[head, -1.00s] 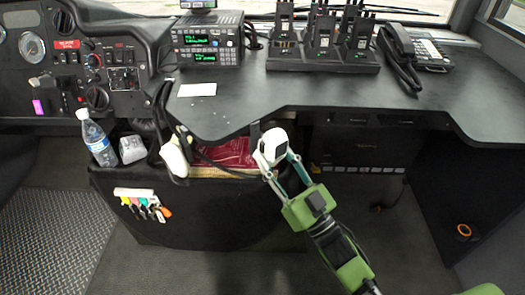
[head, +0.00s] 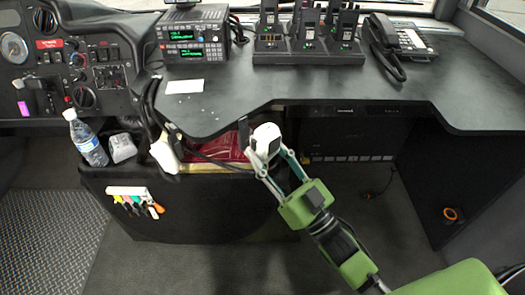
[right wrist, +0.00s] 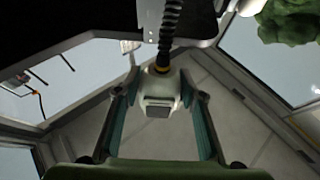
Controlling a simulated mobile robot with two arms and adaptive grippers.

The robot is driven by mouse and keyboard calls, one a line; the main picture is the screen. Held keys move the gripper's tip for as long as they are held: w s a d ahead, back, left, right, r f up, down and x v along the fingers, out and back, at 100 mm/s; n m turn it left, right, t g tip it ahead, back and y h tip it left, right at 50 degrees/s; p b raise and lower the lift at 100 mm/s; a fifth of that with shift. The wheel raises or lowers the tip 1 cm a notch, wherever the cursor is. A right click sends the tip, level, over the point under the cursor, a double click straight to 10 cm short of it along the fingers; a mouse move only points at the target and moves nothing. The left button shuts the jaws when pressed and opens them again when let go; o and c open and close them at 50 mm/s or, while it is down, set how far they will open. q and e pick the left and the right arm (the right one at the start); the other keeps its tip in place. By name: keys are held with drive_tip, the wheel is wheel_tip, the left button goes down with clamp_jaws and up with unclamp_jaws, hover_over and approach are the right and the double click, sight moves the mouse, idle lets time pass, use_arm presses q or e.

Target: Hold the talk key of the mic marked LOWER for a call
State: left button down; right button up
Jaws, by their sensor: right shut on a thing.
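My right gripper (head: 272,163) is shut on a white hand mic (head: 266,137) just below the front edge of the desk. In the right wrist view the mic (right wrist: 160,88) sits between both fingers of the gripper (right wrist: 160,100). A dark rectangular key shows on its face, and a black coiled cord runs up from its top. A second white mic (head: 164,154) hangs at the left by the desk's edge. No LOWER marking is readable on either mic. Whether the key is pressed in cannot be told. My left gripper is not in view.
A radio (head: 194,38) with two lit green displays stands on the desk (head: 320,85). Handheld radios in chargers (head: 305,52) and a black phone (head: 390,45) stand behind. A bottle (head: 86,140) and a dark console (head: 200,210) are at left. The floor in front is clear.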

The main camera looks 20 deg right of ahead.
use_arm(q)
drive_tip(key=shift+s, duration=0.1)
use_arm(e)
drive_tip(key=s+a+r+n+g+y, duration=0.2)
drive_tip(key=s+a+r, duration=0.4)
drive_tip(key=a+r, duration=0.5)
drive_tip(key=shift+r+n+g+y, duration=0.25)
drive_tip(key=shift+n+g+y, duration=0.15)
drive_tip(key=shift+g+y, duration=0.6)
drive_tip(key=shift+d, duration=0.1)
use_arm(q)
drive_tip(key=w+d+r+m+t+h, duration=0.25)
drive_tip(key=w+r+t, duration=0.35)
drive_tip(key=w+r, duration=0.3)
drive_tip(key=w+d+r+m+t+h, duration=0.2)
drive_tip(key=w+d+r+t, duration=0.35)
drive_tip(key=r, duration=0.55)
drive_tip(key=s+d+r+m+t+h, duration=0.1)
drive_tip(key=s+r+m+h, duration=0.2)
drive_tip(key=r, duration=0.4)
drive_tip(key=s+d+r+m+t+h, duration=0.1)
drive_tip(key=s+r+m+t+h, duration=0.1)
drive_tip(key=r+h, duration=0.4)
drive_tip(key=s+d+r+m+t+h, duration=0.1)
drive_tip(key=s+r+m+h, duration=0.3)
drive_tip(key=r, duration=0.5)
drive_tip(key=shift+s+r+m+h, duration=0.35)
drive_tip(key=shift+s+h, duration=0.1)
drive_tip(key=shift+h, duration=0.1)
